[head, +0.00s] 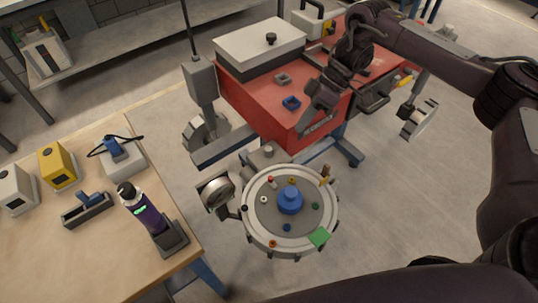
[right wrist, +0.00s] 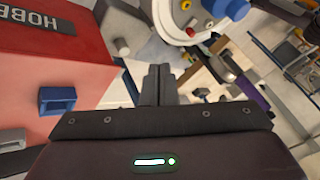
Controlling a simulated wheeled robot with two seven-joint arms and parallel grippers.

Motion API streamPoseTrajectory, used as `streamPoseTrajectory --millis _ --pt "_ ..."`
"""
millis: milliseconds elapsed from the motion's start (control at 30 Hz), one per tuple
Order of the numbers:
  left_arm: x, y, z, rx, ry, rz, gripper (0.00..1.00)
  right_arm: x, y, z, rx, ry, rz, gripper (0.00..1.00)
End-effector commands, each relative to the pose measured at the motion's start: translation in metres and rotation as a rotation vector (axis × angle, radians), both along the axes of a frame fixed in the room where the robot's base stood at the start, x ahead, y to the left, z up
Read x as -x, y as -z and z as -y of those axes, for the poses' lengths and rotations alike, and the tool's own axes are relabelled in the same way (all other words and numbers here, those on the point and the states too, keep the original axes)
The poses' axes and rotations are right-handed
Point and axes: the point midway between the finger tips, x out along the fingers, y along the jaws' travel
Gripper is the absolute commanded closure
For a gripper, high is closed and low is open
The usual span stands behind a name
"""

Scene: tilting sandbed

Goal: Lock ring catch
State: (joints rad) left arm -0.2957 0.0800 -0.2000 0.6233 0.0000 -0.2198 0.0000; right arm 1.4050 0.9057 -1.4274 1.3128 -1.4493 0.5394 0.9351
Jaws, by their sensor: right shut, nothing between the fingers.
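A round grey bed with a pale notched ring (head: 250,226) stands in the middle of the head view. A blue knob (head: 290,200) is at its centre, with several small coloured pieces around it. A green square (head: 319,237) is on the ring's front right, and a tan upright piece (head: 325,175) at its back right. I cannot tell which part is the catch. My right gripper (head: 302,130) is shut and empty, over the red cabinet's front edge, behind and apart from the bed. Its closed fingers (right wrist: 158,84) show in the right wrist view, where the ring (right wrist: 168,22) is partly cut off.
The red cabinet (head: 250,98) carries a blue square piece (head: 291,103) and a grey lidded box (head: 262,42). A round metal part (head: 217,192) stands left of the bed. A wooden table (head: 60,258) at left holds a purple device (head: 150,215) and yellow block (head: 58,167). Floor right of the bed is clear.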

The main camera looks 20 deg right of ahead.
Motion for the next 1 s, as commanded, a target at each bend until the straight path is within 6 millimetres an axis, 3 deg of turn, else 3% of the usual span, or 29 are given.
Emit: streamPoseTrajectory --millis 467,800,1000 --pt "0.009 0.003 -0.001 -0.002 0.000 -0.013 0.00 0.004 0.003 0.001 0.008 0.004 -0.018 1.00" --pt "0.008 0.016 -0.001 -0.002 0.000 -0.012 0.00 0.013 0.048 -0.031 0.006 0.002 -0.020 1.00" --pt "0.007 0.010 -0.001 -0.001 0.000 -0.010 0.00 0.020 0.077 -0.056 0.008 0.001 -0.019 1.00"
